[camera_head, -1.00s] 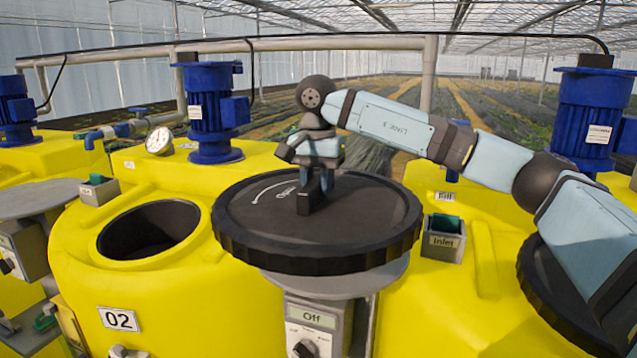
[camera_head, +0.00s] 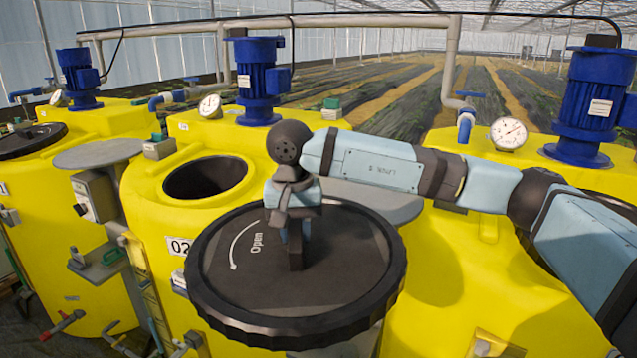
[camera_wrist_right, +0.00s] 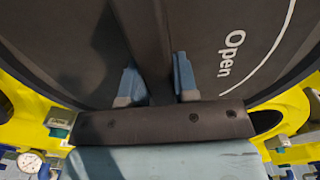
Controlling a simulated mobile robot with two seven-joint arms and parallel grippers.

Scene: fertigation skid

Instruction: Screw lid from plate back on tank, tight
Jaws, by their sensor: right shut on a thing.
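The large black lid (camera_head: 345,270) has a ribbed rim and white "Open" lettering with a curved arrow. My right gripper (camera_head: 294,238) is shut on the lid's upright centre bar and holds the lid in front of the round grey plate (camera_head: 385,203), which it partly covers. In the right wrist view, the two blue-grey fingers (camera_wrist_right: 158,82) sit on either side of the dark bar (camera_wrist_right: 150,45). Yellow tank 02 (camera_head: 140,190) has an uncovered round opening (camera_head: 207,177), up and left of the lid. My left gripper is out of view.
Blue motors (camera_head: 262,80) and pressure gauges (camera_head: 509,133) stand on the tanks behind. Another grey plate (camera_head: 97,153) and a lidded tank (camera_head: 30,140) are at left. A pipe runs across the back.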

